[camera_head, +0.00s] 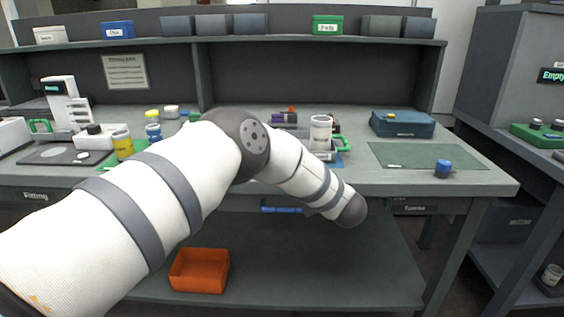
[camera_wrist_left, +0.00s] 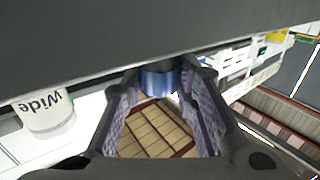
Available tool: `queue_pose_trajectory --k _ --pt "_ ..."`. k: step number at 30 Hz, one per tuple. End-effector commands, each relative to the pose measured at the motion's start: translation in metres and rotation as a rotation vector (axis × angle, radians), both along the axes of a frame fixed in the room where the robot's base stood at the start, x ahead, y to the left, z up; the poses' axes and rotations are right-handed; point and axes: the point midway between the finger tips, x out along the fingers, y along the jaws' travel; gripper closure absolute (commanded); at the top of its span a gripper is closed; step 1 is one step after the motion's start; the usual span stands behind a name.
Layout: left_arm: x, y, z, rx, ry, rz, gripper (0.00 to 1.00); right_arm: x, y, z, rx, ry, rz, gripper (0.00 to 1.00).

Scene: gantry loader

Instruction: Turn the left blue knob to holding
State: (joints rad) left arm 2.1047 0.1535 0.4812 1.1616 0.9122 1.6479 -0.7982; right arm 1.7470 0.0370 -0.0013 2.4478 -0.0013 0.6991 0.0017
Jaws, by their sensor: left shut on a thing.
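In the left wrist view, a blue round knob (camera_wrist_left: 157,82) with a shiny side shows under a dark overhanging surface. The fingers of my left gripper (camera_wrist_left: 168,86), with purple ridged pads, stand on either side of it and are shut on it. Its pointer and any setting marks are hidden, so I cannot tell its setting. In the head view my left arm reaches in from the left across the bench front, but its gripper is not visible. My right gripper shows in neither view.
In the wrist view, a white jar marked "Wide" (camera_wrist_left: 46,114) stands at left, and a white rack (camera_wrist_left: 245,65) is at right. In the head view, a bench (camera_head: 400,183) holds jars, a blue box (camera_head: 402,124) and a green mat (camera_head: 420,155). An orange bin (camera_head: 199,271) sits below.

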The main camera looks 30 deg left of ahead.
Motion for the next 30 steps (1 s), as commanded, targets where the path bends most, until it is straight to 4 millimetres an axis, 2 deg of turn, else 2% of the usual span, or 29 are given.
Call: queue_pose_trajectory --k 4,5,7,8,18,20,27,30 --pt "0.001 0.001 0.003 0.003 -0.007 0.001 1.00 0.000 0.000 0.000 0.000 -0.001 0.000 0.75" --pt "0.001 0.001 0.003 0.003 -0.007 0.001 0.71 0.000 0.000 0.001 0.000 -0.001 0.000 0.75" --pt "0.000 0.001 0.003 0.002 -0.006 0.001 0.55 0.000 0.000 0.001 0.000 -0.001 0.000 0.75" --pt "0.000 0.001 0.003 0.002 -0.006 0.000 0.52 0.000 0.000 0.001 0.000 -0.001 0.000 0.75" --pt "-0.001 -0.005 0.001 0.000 -0.002 -0.002 0.52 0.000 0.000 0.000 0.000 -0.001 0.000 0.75" --pt "-0.005 -0.015 0.001 -0.001 -0.002 -0.004 0.52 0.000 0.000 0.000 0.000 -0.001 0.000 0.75" --pt "-0.031 -0.074 0.002 0.001 -0.003 -0.005 0.52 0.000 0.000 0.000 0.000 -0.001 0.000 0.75" --pt "-0.040 -0.093 0.002 0.000 -0.004 -0.003 0.52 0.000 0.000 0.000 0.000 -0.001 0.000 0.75"
